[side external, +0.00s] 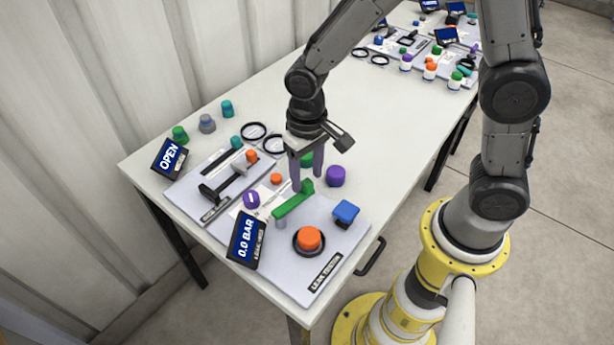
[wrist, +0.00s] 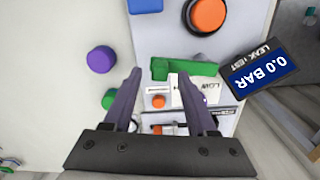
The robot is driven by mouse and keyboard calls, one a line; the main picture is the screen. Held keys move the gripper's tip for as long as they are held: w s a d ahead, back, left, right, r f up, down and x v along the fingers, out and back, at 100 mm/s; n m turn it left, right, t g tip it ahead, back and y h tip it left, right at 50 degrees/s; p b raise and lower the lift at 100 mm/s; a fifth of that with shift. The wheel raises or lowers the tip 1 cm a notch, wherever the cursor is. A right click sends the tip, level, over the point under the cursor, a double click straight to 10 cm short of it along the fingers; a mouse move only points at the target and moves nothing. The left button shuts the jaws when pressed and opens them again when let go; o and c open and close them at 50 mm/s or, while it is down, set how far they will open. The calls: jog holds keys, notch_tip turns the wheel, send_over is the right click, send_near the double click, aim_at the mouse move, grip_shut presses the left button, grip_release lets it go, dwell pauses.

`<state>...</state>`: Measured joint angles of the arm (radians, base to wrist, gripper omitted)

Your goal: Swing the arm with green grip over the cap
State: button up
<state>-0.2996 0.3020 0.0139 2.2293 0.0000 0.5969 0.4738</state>
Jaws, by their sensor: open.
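The green arm (side external: 292,204) lies low over the grey leak-test plate (side external: 330,262). Its raised green grip (side external: 307,186) is at the end near my fingers, and a grey post stands under the other end. In the wrist view the green arm (wrist: 192,69) lies crosswise just beyond my fingertips. My gripper (side external: 307,182) is open and points down. Its fingertips are close to the grip; I cannot tell if they touch it. In the wrist view the open gripper (wrist: 160,74) has nothing held between its fingers. I cannot tell which piece is the cap; a large orange piece (side external: 309,238) sits in a black ring.
A purple knob (side external: 335,176) and a blue knob (side external: 346,212) stand right of the green arm. A display (side external: 246,240) reads 0.0 BAR. The middle of the white table (side external: 345,105) is clear.

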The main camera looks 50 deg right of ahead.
jog(key=shift+f, duration=0.75)
grip_shut()
jog(key=shift+r, duration=0.1)
dwell(0.8)
